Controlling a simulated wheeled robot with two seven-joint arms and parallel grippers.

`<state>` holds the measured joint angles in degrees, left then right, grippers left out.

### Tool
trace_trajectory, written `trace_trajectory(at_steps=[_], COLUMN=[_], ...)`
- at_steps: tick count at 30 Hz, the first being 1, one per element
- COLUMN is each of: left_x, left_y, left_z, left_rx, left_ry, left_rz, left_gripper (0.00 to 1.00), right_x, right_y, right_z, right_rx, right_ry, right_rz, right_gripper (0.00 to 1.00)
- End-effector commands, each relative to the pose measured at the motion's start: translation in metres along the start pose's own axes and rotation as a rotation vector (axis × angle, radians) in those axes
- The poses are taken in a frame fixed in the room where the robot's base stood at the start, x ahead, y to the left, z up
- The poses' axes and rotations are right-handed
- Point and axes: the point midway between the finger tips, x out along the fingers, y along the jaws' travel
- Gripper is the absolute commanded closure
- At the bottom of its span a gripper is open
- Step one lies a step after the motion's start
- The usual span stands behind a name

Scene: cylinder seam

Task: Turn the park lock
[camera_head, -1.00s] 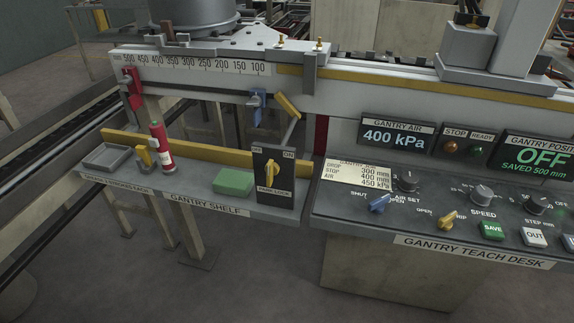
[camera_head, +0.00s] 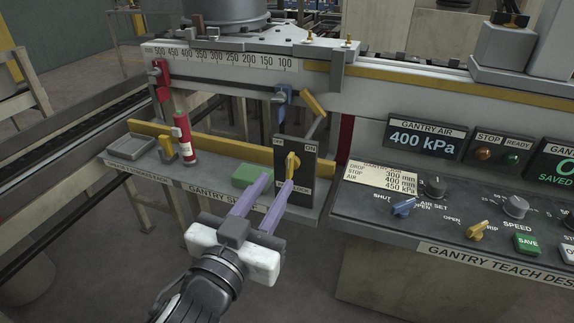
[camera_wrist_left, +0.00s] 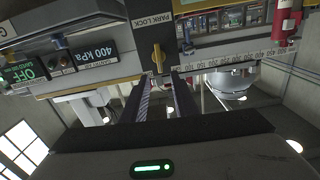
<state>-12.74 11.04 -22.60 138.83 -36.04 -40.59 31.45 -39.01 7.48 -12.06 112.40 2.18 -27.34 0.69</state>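The park lock is a yellow knob (camera_head: 292,164) on a dark upright panel (camera_head: 309,180) at the right end of the gantry shelf. Its handle stands about vertical. My left gripper (camera_head: 277,180) reaches up from below, its two purple fingers apart and empty. The right finger overlaps the lower part of the panel in the head view, covering part of the label. In the upside-down left wrist view, the knob (camera_wrist_left: 157,57) is ahead, between the lines of the two fingers (camera_wrist_left: 158,85). Contact cannot be made out. My right gripper is not in view.
On the shelf, a green block (camera_head: 250,175) lies beside the left finger. A red cylinder (camera_head: 183,138) and a grey tray (camera_head: 130,147) stand further left. The teach desk (camera_head: 370,225) with its knobs is at the right. A slanted lever (camera_head: 313,108) rises above the panel.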

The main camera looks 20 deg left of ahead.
Motion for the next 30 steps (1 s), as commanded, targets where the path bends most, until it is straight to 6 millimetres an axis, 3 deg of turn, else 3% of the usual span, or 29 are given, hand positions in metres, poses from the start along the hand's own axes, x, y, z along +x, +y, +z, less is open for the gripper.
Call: trace_trajectory(at_steps=[6, 12, 24, 29, 30], left_x=[0.043, 0.069, 0.077, 0.077, 0.077], left_y=[0.0, 0.0, 0.0, 0.0, 0.0], left_z=[-0.002, 0.0, 0.001, 0.001, 0.001], left_rx=[0.004, 0.003, 0.002, 0.002, 0.002], left_ry=[0.001, -0.002, -0.003, -0.003, -0.003], left_rz=[-0.001, 0.0, 0.001, 0.0, 0.0], left_gripper=[0.73, 0.73, 0.73, 0.99, 1.0], right_x=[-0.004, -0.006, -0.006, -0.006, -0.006], right_y=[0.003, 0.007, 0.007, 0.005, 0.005], right_z=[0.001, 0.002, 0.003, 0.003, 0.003], right_rx=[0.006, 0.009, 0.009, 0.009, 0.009], right_ry=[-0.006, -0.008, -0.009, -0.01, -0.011], right_rz=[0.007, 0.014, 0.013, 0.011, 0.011], right_gripper=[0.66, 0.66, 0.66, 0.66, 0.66])
